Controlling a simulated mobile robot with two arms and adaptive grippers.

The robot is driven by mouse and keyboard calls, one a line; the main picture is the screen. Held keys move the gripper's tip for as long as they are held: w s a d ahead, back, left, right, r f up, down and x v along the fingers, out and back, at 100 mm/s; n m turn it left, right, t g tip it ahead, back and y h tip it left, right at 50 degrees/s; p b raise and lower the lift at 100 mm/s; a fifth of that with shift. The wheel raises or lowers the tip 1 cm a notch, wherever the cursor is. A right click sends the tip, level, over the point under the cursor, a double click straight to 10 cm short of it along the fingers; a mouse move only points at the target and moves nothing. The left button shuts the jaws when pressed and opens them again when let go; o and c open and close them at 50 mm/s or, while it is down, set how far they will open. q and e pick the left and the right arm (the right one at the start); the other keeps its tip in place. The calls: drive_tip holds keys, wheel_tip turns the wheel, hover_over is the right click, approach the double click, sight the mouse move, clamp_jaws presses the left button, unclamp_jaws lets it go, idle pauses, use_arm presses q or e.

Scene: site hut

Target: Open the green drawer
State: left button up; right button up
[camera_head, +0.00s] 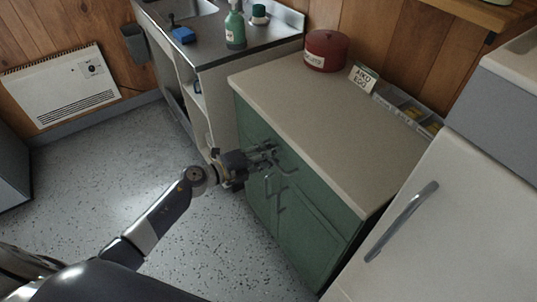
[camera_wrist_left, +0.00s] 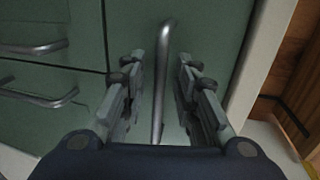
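The green drawer (camera_wrist_left: 207,30) is the top front of a green cabinet, just under the worktop edge, and looks shut. Its metal bar handle (camera_wrist_left: 161,70) stands between the two fingers of my left gripper (camera_wrist_left: 163,75) in the left wrist view. The fingers are open, one on each side of the bar, with gaps showing. In the head view my left gripper (camera_head: 267,153) is at the upper part of the cabinet, and it partly hides the drawer front. My right gripper is not in view.
Two cabinet door handles (camera_wrist_left: 40,95) sit below the drawer. A beige worktop (camera_head: 310,120) above holds a red pot (camera_head: 328,50), a sign (camera_head: 362,77) and a sectioned tray (camera_head: 408,107). A white fridge-like door (camera_head: 450,225) stands at the right. The speckled floor (camera_head: 100,180) is clear.

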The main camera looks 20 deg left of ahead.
use_arm(q)
clamp_jaws()
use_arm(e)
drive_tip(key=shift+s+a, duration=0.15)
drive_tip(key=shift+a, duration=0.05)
